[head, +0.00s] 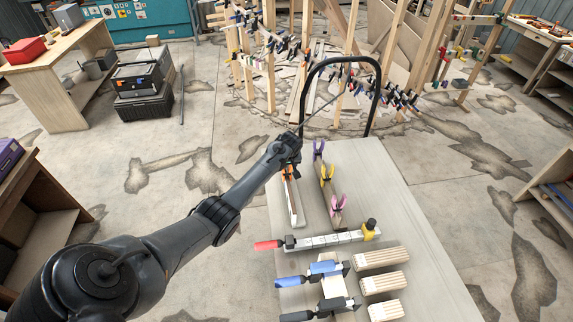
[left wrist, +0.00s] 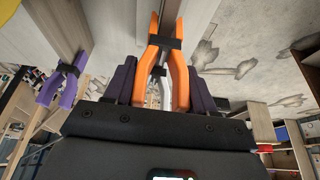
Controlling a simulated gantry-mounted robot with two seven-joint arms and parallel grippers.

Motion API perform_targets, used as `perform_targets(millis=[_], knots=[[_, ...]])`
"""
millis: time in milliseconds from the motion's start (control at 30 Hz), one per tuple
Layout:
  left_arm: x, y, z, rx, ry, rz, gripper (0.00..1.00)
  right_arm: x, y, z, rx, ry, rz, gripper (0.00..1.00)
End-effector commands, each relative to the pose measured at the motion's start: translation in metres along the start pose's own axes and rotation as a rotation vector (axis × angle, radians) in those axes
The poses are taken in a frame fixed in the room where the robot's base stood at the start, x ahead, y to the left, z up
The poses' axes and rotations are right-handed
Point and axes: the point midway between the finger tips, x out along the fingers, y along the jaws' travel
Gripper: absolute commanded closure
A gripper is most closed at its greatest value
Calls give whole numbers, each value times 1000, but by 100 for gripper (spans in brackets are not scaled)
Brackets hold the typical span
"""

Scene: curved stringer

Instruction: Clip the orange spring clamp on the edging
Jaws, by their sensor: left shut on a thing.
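My left gripper (head: 284,152) is over the far left part of the cart top and is shut on the orange spring clamp (head: 288,172). In the left wrist view the orange clamp (left wrist: 174,72) stands between the dark fingers of the left gripper (left wrist: 162,88), handles toward the camera. A pale strip (head: 296,207) lies on the cart under the clamp; I cannot tell whether the jaws still touch it. A curved assembly (head: 300,62) with many clamps stands at the back; its edging cannot be singled out. My right gripper is not in view.
The grey cart (head: 425,270) carries another strip with purple (head: 318,149), yellow (head: 327,173) and pink (head: 337,208) spring clamps. A red-handled bar clamp (head: 325,241), blue clamps and wood blocks (head: 381,258) lie nearer. A black cart handle (head: 342,60) rises at the far end.

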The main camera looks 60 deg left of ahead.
Motion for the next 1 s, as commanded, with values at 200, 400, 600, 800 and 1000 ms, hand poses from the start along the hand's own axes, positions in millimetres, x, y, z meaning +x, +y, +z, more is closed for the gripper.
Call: perform_targets(millis=[200,400,600,800,1000], knots=[[3,0,1,0,0,1,86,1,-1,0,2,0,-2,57],[3,0,1,0,0,0,86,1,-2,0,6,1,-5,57],[5,0,2,0,0,0,86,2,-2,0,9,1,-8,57],[10,0,5,0,-1,0,86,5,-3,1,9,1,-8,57],[13,0,5,0,0,0,86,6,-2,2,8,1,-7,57]])
